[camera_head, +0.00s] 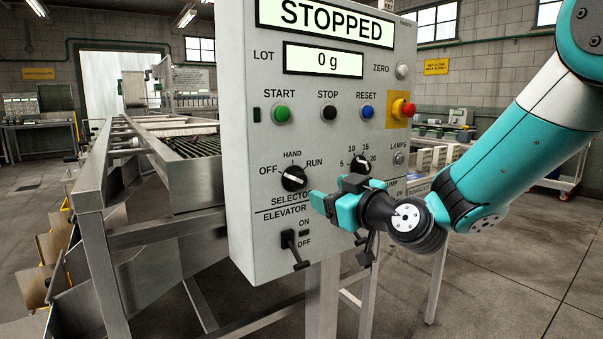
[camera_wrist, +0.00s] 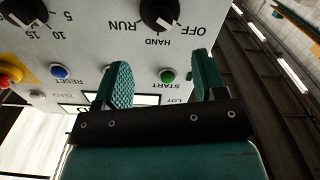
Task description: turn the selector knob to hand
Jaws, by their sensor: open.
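The selector knob (camera_head: 293,178) is a round black knob with a white mark, on the front of the grey control panel (camera_head: 240,215). OFF is printed to its left, HAND above it and RUN to its right. Its white mark appears to point toward OFF. My teal gripper (camera_head: 328,202) is to the right of the knob and slightly lower in the head view, apart from it. In the wrist view my gripper (camera_wrist: 161,70) is open and empty, and the knob (camera_wrist: 160,12) shows beyond the fingertips at the top, partly cut off.
Green START (camera_head: 282,113), black STOP (camera_head: 329,112) and blue RESET (camera_head: 367,112) buttons sit above. A red emergency stop (camera_head: 403,108) is at the right. A second dial (camera_head: 360,164) lies close to my gripper. The elevator lever (camera_head: 289,240) sticks out below the selector.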

